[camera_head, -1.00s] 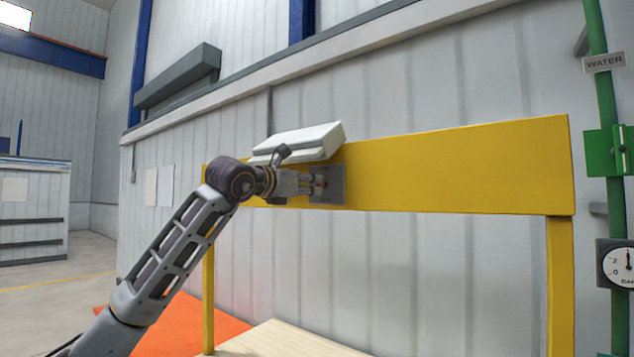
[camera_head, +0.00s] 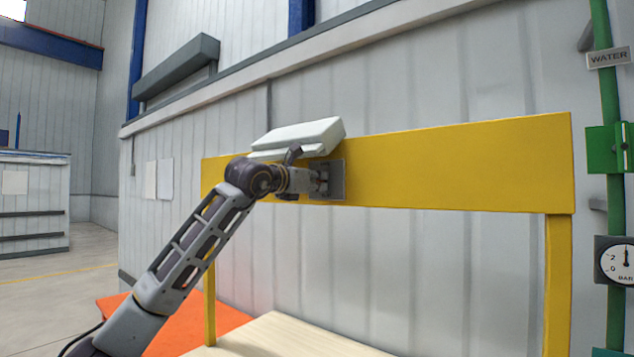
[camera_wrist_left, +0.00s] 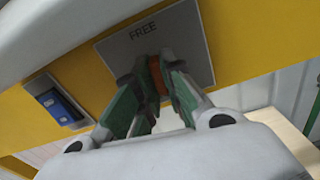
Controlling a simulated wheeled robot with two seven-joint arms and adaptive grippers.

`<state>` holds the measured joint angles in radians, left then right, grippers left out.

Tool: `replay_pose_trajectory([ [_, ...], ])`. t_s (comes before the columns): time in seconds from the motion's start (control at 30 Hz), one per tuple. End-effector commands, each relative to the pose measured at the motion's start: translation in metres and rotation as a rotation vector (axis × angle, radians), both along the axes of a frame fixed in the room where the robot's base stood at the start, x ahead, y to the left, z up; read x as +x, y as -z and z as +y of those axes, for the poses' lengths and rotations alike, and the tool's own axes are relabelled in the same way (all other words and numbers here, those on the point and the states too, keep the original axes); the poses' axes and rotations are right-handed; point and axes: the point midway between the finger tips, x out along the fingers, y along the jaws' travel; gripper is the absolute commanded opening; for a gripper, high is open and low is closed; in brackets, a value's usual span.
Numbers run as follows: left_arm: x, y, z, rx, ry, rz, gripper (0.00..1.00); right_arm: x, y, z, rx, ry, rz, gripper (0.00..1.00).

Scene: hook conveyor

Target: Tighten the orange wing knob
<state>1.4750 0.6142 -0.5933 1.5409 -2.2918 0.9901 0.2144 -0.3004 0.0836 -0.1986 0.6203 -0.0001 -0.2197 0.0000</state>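The orange wing knob (camera_wrist_left: 157,78) is a narrow upright orange piece on a grey plate (camera_wrist_left: 181,32) marked "FREE". The plate (camera_head: 333,172) is on the yellow beam in the head view. My left gripper (camera_wrist_left: 160,84) has its green-padded fingers at the plate, one on each side of the knob. Their tips appear to press on it; the fingers hide part of the knob. In the head view my left gripper (camera_head: 322,182) covers the knob. My right gripper is not in view.
A pale box-shaped cover (camera_head: 300,138) juts out over the beam (camera_head: 460,165), just above my gripper. A blue switch (camera_wrist_left: 60,105) sits left of the plate in the wrist view. A green water pipe (camera_head: 602,105) with a gauge stands at the right.

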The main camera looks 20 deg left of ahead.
Motion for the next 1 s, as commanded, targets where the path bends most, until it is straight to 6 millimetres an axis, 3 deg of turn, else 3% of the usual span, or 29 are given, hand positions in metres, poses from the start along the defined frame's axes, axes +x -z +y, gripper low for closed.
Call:
replay_pose_trajectory([
  [0.57, -0.0004, -0.0003, 0.0002, 0.056, 0.000, -0.020, 0.00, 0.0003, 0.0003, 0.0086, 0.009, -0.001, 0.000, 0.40],
  [1.0, -0.0001, -0.0008, 0.0011, 0.325, -0.001, -0.118, 0.00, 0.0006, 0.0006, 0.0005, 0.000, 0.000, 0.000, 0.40],
])
